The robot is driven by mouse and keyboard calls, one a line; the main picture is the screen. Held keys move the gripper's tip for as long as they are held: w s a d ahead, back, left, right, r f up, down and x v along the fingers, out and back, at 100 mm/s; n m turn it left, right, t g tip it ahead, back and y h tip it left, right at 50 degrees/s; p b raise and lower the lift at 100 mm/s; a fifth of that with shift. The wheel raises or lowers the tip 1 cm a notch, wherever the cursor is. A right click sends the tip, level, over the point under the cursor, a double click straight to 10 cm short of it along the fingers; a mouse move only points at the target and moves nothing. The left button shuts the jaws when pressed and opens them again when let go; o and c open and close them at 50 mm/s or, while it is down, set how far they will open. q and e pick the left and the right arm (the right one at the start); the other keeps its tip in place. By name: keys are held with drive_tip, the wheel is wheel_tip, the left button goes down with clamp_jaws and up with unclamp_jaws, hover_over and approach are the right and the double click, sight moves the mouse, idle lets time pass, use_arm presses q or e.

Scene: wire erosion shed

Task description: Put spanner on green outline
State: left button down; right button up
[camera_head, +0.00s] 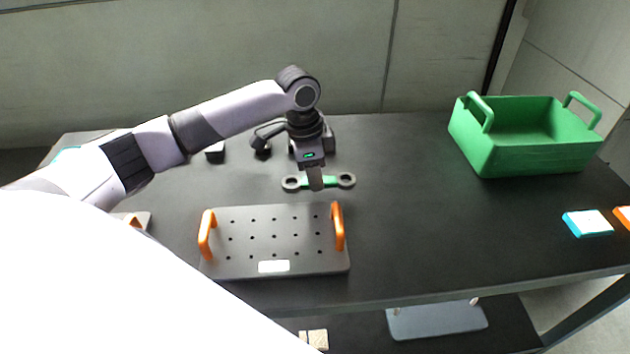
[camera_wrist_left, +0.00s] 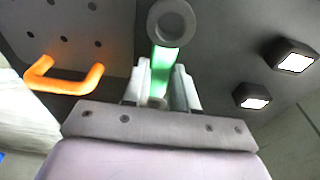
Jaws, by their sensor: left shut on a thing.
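The spanner (camera_head: 333,182) has a green handle and grey ring ends and lies crosswise behind the perforated plate. My left gripper (camera_head: 315,184) points down over its middle and is shut on the handle. In the left wrist view, the spanner's ring end (camera_wrist_left: 172,22) sticks out beyond the fingers of the left gripper (camera_wrist_left: 162,88), with the green handle between them. I cannot tell whether the spanner touches the table or is slightly above it. I cannot make out a green outline on the table. My right gripper is not in view.
A grey perforated plate (camera_head: 274,222) with two orange handles stands just in front of the spanner. A green crate (camera_head: 530,160) stands at the right, with a blue-edged block (camera_head: 587,224) near the front edge. Small dark blocks (camera_head: 215,153) stand behind. The dark table's middle right is clear.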

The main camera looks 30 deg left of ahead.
use_arm(q)
drive_tip(key=shift+f, duration=1.25)
drive_tip(key=c, duration=1.2)
unclamp_jaws()
drive_tip(key=shift+f, duration=0.15)
drive_tip(key=shift+o, duration=0.2)
